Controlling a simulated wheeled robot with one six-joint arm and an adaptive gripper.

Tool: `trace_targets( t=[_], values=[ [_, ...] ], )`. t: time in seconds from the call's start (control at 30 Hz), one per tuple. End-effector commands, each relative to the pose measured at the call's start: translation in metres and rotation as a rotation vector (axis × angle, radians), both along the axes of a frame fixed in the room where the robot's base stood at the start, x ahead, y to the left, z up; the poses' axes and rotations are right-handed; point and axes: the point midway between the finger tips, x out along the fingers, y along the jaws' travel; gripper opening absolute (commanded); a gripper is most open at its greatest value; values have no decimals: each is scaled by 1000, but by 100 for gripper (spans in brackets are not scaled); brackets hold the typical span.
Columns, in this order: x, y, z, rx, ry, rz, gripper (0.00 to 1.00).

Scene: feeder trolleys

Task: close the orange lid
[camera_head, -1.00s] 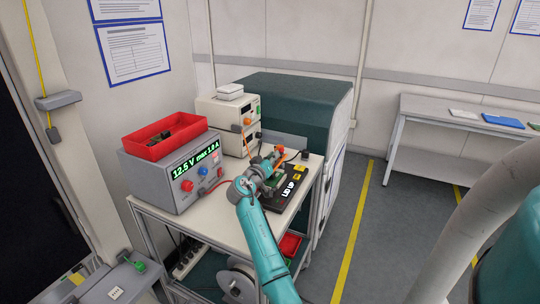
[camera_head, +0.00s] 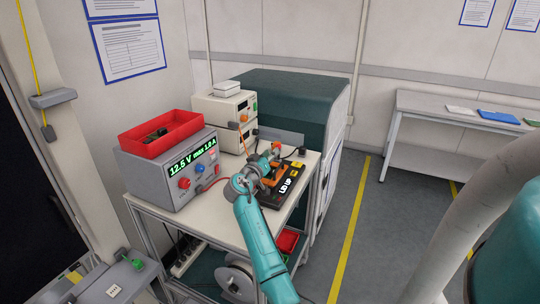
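The orange lid (camera_head: 273,179) is on the black test fixture (camera_head: 291,187) at the front right of the trolley top. It is now low over the fixture. Whether it lies fully flat or is still tilted is too small to tell. The fixture's display reads "LID UP". My gripper (camera_head: 274,157) is at the lid's far left side, close to it. My wrist hides part of the fixture and lid. Whether the gripper touches the lid, and whether its fingers are open or shut, cannot be made out.
A grey power supply (camera_head: 158,181) with a red bin (camera_head: 160,136) on top stands at the left of the trolley top (camera_head: 213,220). Stacked beige instruments (camera_head: 222,110) stand behind. A dark green cabinet (camera_head: 290,95) is behind the trolley. Floor to the right is clear.

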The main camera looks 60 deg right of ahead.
Motion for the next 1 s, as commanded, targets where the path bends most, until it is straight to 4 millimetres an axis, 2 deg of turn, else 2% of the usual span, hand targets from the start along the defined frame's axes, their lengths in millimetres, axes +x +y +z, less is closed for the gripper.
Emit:
trace_targets(
  t=[0.17, 0.4, 0.6, 0.8, 1.0],
  values=[
    [-1, 24, -1, 0, 0, 3, 36],
    [-5, 72, -1, 1, 1, 4, 36],
    [-7, 102, -1, 1, 1, 2, 36],
    [-9, 116, 0, 0, 0, 1, 36],
    [-9, 117, -1, 0, 1, 0, 36]
  ],
)
